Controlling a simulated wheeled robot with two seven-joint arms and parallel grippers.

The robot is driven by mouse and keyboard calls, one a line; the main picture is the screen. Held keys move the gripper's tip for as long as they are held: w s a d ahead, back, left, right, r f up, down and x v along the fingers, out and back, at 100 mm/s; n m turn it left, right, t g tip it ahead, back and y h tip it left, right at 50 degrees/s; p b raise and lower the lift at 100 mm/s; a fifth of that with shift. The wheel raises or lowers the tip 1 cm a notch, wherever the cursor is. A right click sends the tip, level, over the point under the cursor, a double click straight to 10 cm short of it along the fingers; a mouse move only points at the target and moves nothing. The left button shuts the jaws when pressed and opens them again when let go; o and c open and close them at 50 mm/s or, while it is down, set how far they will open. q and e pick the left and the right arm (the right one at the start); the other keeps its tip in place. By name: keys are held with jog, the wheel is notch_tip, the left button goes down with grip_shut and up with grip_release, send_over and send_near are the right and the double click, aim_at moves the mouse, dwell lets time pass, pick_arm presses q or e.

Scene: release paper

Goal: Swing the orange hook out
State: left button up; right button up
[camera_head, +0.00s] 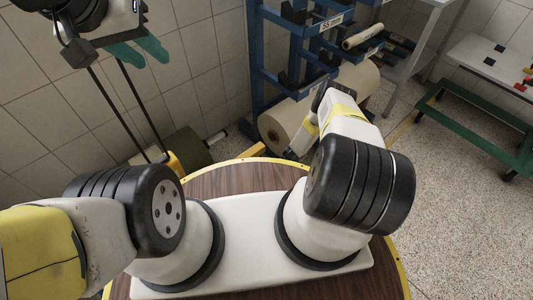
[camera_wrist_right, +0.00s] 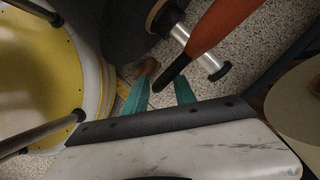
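In the right wrist view an orange hook (camera_wrist_right: 218,26) comes down from the top right and ends in a dark tip. It passes over a metal rod (camera_wrist_right: 199,50) that sticks out of a dark roll. My right gripper (camera_wrist_right: 162,80) is open, with its teal fingers apart on either side below the dark tip. Nothing shows held between them; whether they touch the hook I cannot tell. In the head view the hook and my right gripper are hidden. My left gripper (camera_head: 155,62) is up at the top left, empty, its teal fingers slightly apart.
A blue rack (camera_head: 262,60) stands ahead, with paper rolls (camera_head: 285,122) low on it. A tiled wall (camera_head: 205,60) is at the left. A green cart (camera_head: 470,128) stands at the right. Speckled floor (camera_head: 430,200) is clear between.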

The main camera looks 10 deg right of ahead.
jog(key=shift+f, duration=0.2)
grip_shut()
dwell(1.3)
